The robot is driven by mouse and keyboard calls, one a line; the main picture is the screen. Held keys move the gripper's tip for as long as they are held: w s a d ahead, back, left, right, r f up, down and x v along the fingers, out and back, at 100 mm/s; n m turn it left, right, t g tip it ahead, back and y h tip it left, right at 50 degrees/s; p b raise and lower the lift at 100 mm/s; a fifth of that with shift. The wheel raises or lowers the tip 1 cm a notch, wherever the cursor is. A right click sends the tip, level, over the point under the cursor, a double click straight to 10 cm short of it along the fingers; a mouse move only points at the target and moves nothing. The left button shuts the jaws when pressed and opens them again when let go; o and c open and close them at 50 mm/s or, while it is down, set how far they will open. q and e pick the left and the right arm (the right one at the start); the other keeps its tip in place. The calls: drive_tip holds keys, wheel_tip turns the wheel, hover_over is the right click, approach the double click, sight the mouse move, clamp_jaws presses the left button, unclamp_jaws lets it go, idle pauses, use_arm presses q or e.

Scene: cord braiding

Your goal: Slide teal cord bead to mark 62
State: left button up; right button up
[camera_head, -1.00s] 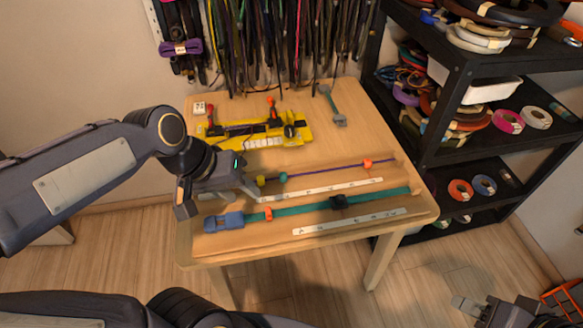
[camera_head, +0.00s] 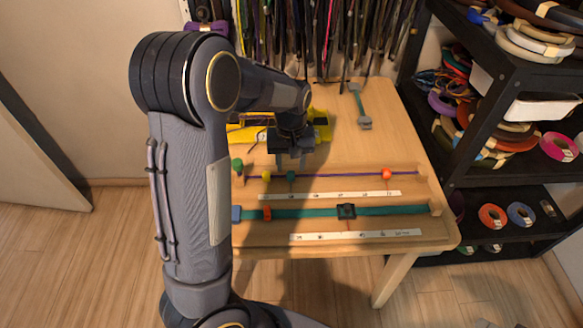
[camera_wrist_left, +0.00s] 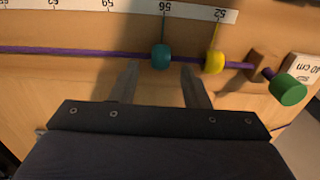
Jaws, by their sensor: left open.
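The teal bead (camera_head: 291,176) sits on a purple cord (camera_head: 335,175) stretched across the table. In the left wrist view the teal bead (camera_wrist_left: 161,57) lines up with mark 56 on the white scale (camera_wrist_left: 130,10). The yellow bead (camera_wrist_left: 214,62) is beside it, at mark 52. My left gripper (camera_head: 293,162) is open just behind the teal bead. In the left wrist view its fingers (camera_wrist_left: 160,75) point at the cord, one either side of the teal bead, with gaps between. Mark 62 cannot be made out. My right gripper is not in view.
A yellow tool (camera_head: 321,124) and a grey-green tool (camera_head: 361,108) lie behind.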

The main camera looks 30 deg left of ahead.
use_arm(q)
drive_tip(key=shift+f, duration=1.05)
drive_tip(key=shift+c, duration=0.3)
clamp_jaws()
